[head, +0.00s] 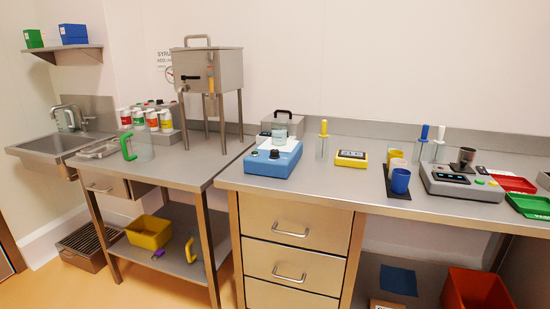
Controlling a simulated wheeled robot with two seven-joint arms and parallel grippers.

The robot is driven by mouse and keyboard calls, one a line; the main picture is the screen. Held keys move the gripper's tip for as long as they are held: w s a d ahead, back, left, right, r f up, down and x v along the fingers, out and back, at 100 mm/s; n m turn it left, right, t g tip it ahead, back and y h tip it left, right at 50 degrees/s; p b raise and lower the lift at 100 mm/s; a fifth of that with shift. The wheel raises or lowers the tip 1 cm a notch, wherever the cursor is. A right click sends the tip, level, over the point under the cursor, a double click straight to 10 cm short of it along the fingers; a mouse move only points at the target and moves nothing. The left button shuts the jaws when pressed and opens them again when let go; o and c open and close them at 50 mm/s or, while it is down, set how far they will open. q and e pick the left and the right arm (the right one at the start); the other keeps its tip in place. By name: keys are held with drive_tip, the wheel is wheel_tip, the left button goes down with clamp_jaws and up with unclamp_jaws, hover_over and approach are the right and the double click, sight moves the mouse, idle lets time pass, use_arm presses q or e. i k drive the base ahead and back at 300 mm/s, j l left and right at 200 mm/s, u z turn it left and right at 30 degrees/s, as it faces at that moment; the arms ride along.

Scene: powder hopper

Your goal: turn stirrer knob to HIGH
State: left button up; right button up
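A blue stirrer (272,162) with a white top plate stands on the right-hand counter, near its left end. A dark round knob (274,154) shows on its front part. The knob's setting and any labels are too small to read. A clear beaker (281,130) with liquid appears to stand on the stirrer's plate. Neither of my grippers is in the head view.
A metal box with a dark handle (283,113) stands behind the stirrer. A yellow-handled tool in a clear cylinder (322,138) and a yellow device (351,158) stand to its right. The counter in front of the stirrer (300,185) is clear.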

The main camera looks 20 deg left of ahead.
sight(274, 154)
drive_tip(key=i+j+u, duration=0.15)
drive_tip(key=i+j, duration=0.15)
drive_tip(key=i, duration=0.15)
drive_tip(key=i+j+u, duration=0.1)
drive_tip(key=i+j, duration=0.15)
drive_tip(key=i, duration=0.2)
drive_tip(key=i+j+u, duration=0.15)
drive_tip(key=i, duration=0.3)
drive_tip(key=i+j+u, duration=0.15)
drive_tip(key=i, duration=0.3)
